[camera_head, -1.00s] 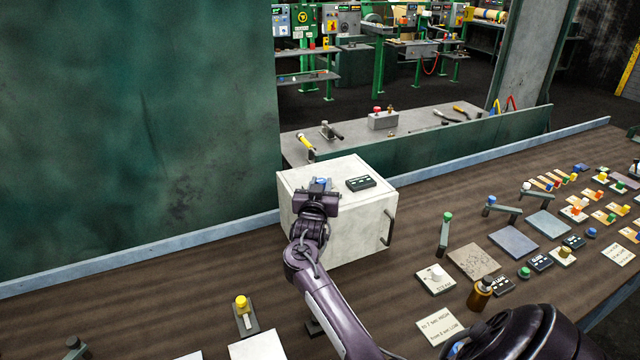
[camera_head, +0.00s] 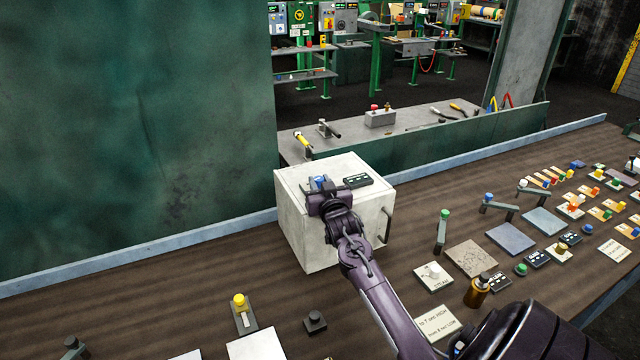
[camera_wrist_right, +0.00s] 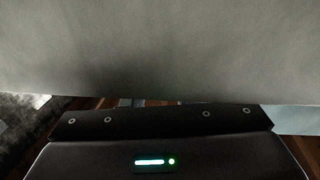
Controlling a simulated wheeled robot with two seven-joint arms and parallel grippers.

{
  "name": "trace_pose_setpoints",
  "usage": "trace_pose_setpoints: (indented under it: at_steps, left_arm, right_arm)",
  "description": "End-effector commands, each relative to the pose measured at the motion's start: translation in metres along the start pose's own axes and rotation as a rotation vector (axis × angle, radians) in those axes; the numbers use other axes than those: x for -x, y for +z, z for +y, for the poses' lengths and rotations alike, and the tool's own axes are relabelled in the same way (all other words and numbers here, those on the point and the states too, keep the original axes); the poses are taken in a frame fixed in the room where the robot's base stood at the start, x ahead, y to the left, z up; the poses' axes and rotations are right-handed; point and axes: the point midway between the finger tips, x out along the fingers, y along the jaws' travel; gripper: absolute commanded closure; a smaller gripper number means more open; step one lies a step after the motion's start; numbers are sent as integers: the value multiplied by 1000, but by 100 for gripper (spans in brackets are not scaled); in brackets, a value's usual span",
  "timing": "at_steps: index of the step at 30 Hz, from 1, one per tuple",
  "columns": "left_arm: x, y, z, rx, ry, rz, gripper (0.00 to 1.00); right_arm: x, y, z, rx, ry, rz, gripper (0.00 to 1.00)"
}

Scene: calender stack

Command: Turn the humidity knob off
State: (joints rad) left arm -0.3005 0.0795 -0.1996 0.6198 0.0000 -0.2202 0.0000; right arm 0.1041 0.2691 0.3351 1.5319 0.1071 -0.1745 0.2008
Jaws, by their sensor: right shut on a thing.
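A blue knob (camera_head: 319,181) sits on top of a white box (camera_head: 310,241) in the middle of the head view; I take it for the humidity knob, though no label on it can be read. My right gripper (camera_head: 321,189) is at the top of the box, shut on the blue knob, and its jaws hide part of the knob. In the right wrist view a pale grey surface (camera_wrist_right: 160,50) fills the upper part, and the knob does not show there. My left gripper is not in view.
A small black display (camera_head: 357,181) lies on the box top right beside my gripper. The box has a dark handle (camera_head: 387,226) on its right side. Several coloured knobs and levers stand on the brown bench to the right. A yellow-topped switch (camera_head: 240,301) stands at front left.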

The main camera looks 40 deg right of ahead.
Motion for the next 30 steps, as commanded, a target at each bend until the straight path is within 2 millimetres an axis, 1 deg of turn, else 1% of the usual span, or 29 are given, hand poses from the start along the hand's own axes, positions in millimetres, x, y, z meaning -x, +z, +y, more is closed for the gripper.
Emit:
trace_pose_setpoints:
  at_steps: [5, 6, 10, 11, 18, 21, 23, 26, 30]
  left_arm:
    - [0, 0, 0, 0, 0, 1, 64]
    - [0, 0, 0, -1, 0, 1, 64]
    - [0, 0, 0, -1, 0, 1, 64]
    - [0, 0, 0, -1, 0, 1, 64]
    - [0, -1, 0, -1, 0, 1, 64]
    - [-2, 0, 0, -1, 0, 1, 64]
    - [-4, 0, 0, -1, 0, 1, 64]
    - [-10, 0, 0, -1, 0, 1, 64]
    - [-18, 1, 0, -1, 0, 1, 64]
  right_arm:
    - [0, 0, 0, 1, -1, 1, 96]
    - [0, 0, 0, 1, -1, 1, 71]
    - [0, 0, 0, 1, 0, 1, 54]
    - [0, 0, 0, 1, 0, 1, 52]
    - [0, 0, 0, 1, 0, 0, 52]
    - [4, 1, 0, 1, 0, 0, 52]
    - [9, 2, 0, 1, 0, -1, 52]
    - [22, 4, 0, 2, 0, 0, 52]
    - [45, 4, -1, 1, -1, 0, 52]
